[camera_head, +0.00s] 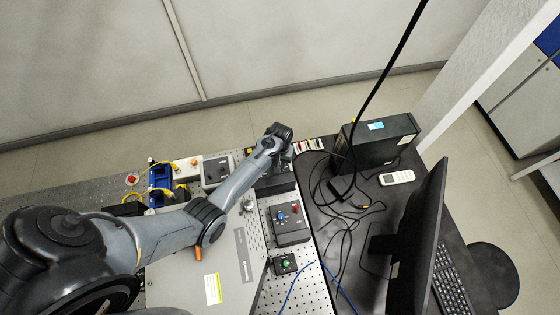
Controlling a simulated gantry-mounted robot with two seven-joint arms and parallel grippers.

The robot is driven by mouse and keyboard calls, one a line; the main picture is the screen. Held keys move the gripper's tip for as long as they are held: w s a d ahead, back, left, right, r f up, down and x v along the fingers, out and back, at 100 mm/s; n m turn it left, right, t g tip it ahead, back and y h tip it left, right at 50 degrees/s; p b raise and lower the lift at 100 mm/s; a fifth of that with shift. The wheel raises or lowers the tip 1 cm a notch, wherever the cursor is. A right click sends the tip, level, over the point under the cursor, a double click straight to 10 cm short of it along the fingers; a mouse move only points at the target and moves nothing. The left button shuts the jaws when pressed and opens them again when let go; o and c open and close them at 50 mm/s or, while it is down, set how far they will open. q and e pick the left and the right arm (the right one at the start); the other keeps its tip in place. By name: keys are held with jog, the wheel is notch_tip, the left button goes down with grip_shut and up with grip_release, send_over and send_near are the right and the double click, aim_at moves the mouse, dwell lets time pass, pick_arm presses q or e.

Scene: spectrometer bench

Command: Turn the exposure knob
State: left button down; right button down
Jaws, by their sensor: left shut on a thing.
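My left arm reaches across the optical bench from the lower left. My left gripper (286,154) is at the far right part of the bench, over a dark box (275,185). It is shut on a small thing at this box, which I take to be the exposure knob. The fingers and wrist hide the knob, so its marks and angle cannot be read. My right gripper is not in view.
A control box with blue and red knobs (290,225) and a small green-button box (286,264) stand nearer on the perforated bench. To the right are a black instrument (380,140), loose cables, a white remote (396,177), a monitor (418,245) and a keyboard (452,280).

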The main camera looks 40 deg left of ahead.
pick_arm(q)
jog(key=n+p, duration=0.2)
jog(key=n, duration=0.1)
jog(key=shift+r, duration=0.1)
jog(key=n+p, duration=0.1)
jog(key=n, duration=0.2)
jog(key=shift+n, duration=1.4)
jog(key=c, duration=1)
grip_release()
jog(key=shift+p, duration=0.3)
